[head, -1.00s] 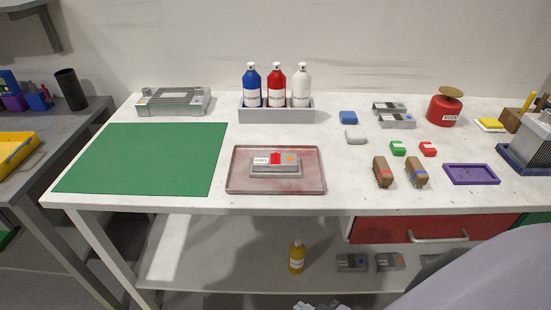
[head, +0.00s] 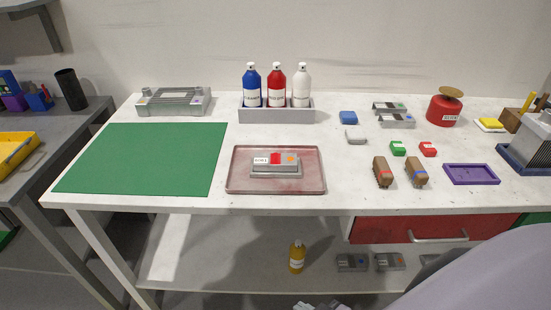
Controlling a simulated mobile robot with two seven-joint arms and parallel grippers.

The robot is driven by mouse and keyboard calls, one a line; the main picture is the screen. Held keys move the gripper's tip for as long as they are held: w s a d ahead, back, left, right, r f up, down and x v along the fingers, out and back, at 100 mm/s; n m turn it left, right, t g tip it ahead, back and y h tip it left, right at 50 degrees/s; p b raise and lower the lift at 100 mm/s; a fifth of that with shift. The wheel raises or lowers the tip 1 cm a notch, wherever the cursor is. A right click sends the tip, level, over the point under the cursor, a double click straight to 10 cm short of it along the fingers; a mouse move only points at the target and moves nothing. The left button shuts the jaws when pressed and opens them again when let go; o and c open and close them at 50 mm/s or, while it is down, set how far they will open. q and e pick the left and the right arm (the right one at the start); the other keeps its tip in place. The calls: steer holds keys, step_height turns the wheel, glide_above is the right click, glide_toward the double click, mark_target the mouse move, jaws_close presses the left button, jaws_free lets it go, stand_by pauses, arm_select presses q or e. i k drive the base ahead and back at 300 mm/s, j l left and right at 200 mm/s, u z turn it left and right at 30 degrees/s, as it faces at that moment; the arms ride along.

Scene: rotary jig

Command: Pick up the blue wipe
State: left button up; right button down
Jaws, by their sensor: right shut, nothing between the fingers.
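The blue wipe (head: 348,117) is a small folded blue pad. It lies flat on the white workbench (head: 215,203), right of the bottle rack, with nothing on top of it. My right gripper (head: 320,305) shows only as grey parts at the bottom edge of the head view, in front of the bench and well away from the wipe. It is shut and empty, and most of it is cut off by the frame. My left gripper is not in view.
A small white-grey pad (head: 356,137) lies just in front of the wipe. The rack (head: 276,116) with blue, red and white bottles stands to its left. Grey metal parts (head: 397,121) lie to its right. Two brown brushes (head: 383,172) are nearer the front edge.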

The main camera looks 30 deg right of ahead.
mark_target(346, 117)
steer(key=z, duration=1.4)
